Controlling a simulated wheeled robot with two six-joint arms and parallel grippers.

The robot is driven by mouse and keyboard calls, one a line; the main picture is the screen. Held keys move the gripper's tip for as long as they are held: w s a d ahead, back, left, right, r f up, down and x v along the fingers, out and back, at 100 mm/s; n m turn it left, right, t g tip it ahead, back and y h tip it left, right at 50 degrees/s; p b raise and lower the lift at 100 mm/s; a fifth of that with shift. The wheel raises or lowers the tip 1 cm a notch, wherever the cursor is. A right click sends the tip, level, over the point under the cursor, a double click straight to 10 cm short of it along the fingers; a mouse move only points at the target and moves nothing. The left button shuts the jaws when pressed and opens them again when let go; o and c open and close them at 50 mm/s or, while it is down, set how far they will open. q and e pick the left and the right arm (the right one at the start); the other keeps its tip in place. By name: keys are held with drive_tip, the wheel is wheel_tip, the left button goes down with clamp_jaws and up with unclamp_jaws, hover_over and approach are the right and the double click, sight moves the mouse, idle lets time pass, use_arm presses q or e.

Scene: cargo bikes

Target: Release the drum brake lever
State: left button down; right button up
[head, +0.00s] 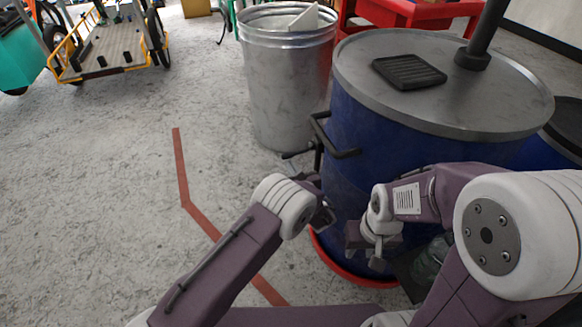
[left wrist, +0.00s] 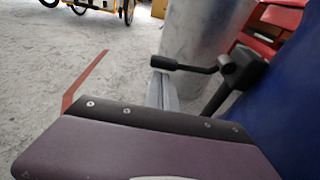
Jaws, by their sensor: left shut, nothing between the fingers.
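The blue drum (head: 400,135) with a grey lid (head: 440,95) stands at the right of the head view. A black brake lever (head: 297,154) sticks out to the left from a black bracket (head: 335,148) on the drum's side. In the left wrist view the lever (left wrist: 185,65) points left from its black pivot (left wrist: 240,70). My left gripper (head: 325,215) is shut and empty, just below the lever beside the drum; no contact is visible. My right gripper (head: 374,248) is in front of the drum's lower side; its jaw opening is unclear.
A galvanised bin (head: 287,90) stands close behind the lever. A black pad (head: 408,71) lies on the lid, and a dark post (head: 483,35) rises from it. A red rim (head: 340,268) circles the drum's base. A yellow-framed cargo bike (head: 105,45) stands far left; the floor between is clear.

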use_arm(q)
drive_tip(key=shift+a+r+m+y+p, duration=0.15)
drive_tip(key=shift+r+m+p, duration=0.4)
drive_tip(key=shift+p, duration=0.25)
drive_tip(key=shift+a+r+m+y+p, duration=0.15)
drive_tip(key=shift+r+m+p, duration=0.2)
drive_tip(key=shift+r+p, duration=0.35)
wheel_tip(320, 180, up, 2)
drive_tip(key=p, duration=0.2)
drive_tip(key=shift+s+a+m+p, duration=0.1)
drive_tip(key=shift+m+p, duration=0.2)
drive_tip(key=shift+w+d+r+p, duration=0.1)
drive_tip(key=shift+d+r+p, duration=0.15)
drive_tip(key=shift+r+p, duration=0.5)
drive_tip(key=shift+w+d+r+p, duration=0.1)
drive_tip(key=shift+d+r+p, duration=0.15)
drive_tip(key=shift+r+p, duration=0.55)
drive_tip(key=shift+w+d+r+p, duration=0.1)
drive_tip(key=shift+d+r+p, duration=0.15)
drive_tip(key=shift+r+p, duration=0.5)
drive_tip(key=shift+r, duration=0.1)
